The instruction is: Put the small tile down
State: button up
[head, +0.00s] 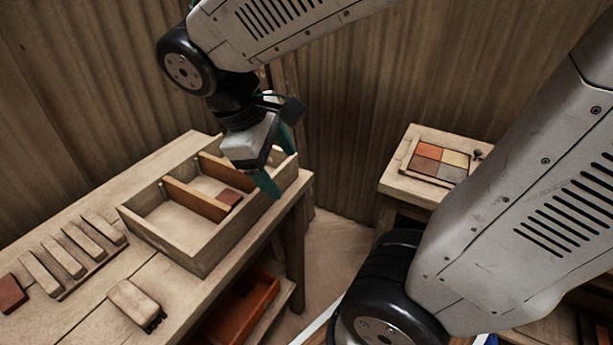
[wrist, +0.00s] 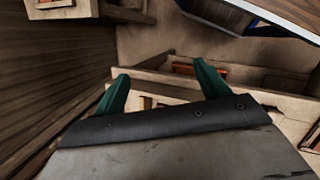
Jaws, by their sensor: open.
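A small reddish-brown tile (head: 229,197) lies in the middle compartment of the wooden box (head: 196,255), near its front wall, between two brown dividers. My gripper (head: 278,162) is open and empty above the box's right end, with its green fingers apart and clear of the tile. In the wrist view my gripper (wrist: 162,85) shows both fingers spread with nothing between them. The tile cannot be made out in the wrist view. Another red tile (head: 11,294) lies at the table's left edge.
A rack of pale blocks (head: 66,250) and a brush (head: 135,304) lie left of the box. An orange-brown tray (head: 248,304) sits on the shelf below. At right, a stand (head: 400,182) bears a frame of several coloured tiles (head: 440,157). Floor shows between the tables.

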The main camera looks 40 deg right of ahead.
jog(key=s+r+m+t+y, duration=0.1)
jog(key=s+m+t+y, duration=0.1)
jog(key=s+m+y, duration=0.2)
jog(key=shift+s+a+r+m+t, duration=0.2)
jog(key=shift+s+r+m+t, duration=0.1)
jog(key=shift+s+m, duration=1.15)
jog(key=shift+s+n, duration=0.25)
